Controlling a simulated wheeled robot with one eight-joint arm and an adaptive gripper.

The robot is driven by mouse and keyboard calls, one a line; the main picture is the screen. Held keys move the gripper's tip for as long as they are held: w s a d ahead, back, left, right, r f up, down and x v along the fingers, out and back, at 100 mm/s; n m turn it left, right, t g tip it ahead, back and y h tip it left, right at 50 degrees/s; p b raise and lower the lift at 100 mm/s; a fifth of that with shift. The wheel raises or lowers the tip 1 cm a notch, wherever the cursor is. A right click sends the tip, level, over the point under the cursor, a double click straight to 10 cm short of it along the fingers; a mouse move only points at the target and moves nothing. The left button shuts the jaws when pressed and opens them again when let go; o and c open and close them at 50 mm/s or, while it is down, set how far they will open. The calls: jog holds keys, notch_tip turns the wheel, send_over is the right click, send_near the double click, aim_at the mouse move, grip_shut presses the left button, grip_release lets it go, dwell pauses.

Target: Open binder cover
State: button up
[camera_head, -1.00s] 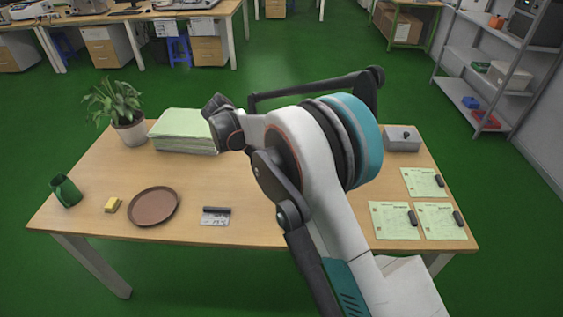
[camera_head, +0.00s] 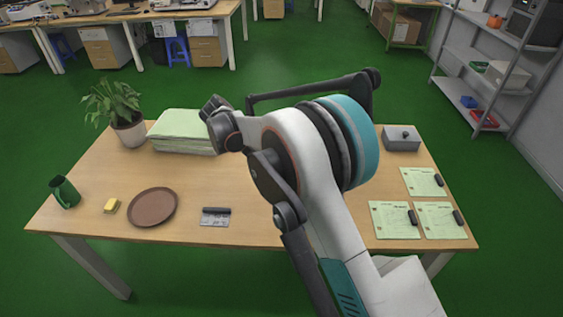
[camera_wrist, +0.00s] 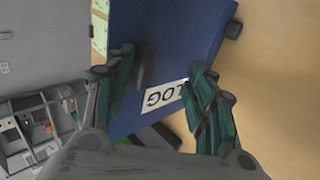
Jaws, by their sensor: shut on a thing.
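The blue binder (camera_wrist: 172,35) shows in the wrist view, with a white label reading "LOG" (camera_wrist: 163,96) on its cover. My gripper (camera_wrist: 162,66) has its teal fingers on either side of the binder's cover and is shut on it. A small dark piece (camera_wrist: 146,67) stands beside the left finger; I cannot tell what it is. The exact contact at the fingertips is hard to make out. In the head view my arm hides both the binder and my gripper.
Shelves (camera_head: 480,75) stand at right.

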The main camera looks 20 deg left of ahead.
jog(key=shift+s+a+f, duration=0.15)
jog(key=shift+s+f, duration=0.05)
jog(key=shift+f, duration=0.4)
jog(key=o, duration=1)
jog(key=shift+a, duration=0.1)
jog(key=shift+c, duration=0.4)
jog(key=shift+w+r, duration=0.1)
jog(key=shift+c, duration=0.3)
